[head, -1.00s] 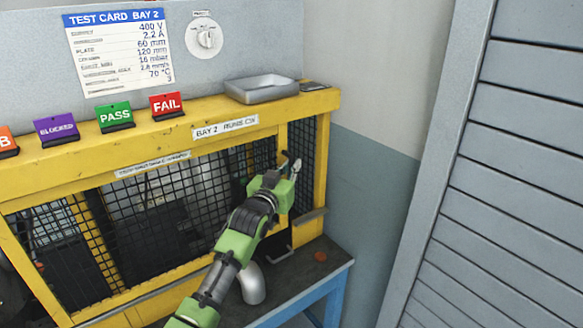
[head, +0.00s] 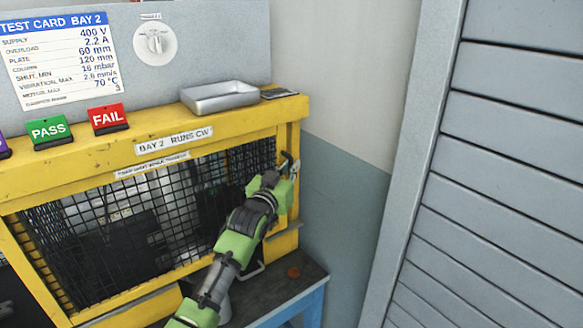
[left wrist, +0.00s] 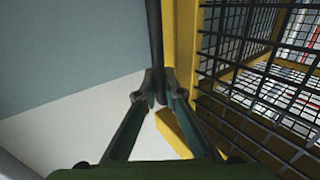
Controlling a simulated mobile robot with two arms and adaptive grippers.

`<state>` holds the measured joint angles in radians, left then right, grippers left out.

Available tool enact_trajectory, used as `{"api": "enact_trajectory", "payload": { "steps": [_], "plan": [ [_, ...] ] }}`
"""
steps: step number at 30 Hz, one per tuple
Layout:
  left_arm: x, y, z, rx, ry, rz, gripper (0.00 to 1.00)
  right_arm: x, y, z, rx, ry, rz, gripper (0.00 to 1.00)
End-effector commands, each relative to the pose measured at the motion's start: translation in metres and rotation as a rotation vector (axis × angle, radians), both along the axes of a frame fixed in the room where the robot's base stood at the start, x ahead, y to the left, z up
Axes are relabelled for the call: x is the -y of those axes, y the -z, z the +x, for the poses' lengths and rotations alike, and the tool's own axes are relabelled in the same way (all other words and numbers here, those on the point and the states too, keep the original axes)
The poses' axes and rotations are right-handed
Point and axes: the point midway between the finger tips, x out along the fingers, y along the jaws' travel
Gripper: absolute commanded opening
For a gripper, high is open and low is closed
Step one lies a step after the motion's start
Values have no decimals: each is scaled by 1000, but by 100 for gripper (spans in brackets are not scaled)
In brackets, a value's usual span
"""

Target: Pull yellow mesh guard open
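The yellow mesh guard (head: 150,208) is a yellow frame with black wire mesh on the front of the bench housing. My left gripper (head: 290,166) is at its right edge, by the yellow upright near the housing's right corner. In the left wrist view a dark upright bar handle (left wrist: 156,40) stands between the fingertips of my left gripper (left wrist: 161,92), which look closed around it. The guard's mesh (left wrist: 235,45) and yellow upright (left wrist: 180,45) are just right of the fingers. My arm hides the lower right of the guard. My right gripper is not in view.
A metal tray (head: 220,97) stands on the yellow top ledge, with the red FAIL (head: 108,119) and green PASS (head: 49,132) cards to its left. A grey slatted panel (head: 500,170) stands at right.

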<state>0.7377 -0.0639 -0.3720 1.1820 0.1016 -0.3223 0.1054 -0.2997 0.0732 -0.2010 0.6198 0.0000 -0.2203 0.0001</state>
Motion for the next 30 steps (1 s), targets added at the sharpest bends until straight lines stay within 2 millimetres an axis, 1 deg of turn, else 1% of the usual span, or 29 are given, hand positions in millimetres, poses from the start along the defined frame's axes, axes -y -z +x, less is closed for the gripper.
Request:
{"api": "enact_trajectory", "payload": {
  "steps": [1, 2, 9, 12, 16, 20, 30],
  "plan": [
    [0, 1, 0, -1, -1, 0, 11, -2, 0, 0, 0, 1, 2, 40],
    [-1, 1, 0, -1, -1, 0, 15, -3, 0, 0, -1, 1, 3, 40],
    [-1, 1, 0, -1, -1, 0, 15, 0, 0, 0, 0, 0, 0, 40],
    [-1, 1, -1, -1, -1, 0, 15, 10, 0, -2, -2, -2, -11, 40],
    [-3, 1, -6, -1, -1, 0, 15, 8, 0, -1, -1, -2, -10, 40],
    [-7, 2, -19, 0, 0, -1, 15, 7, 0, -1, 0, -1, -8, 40],
    [-26, 1, -69, -1, -1, 0, 15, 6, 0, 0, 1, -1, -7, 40]
  ]
}}
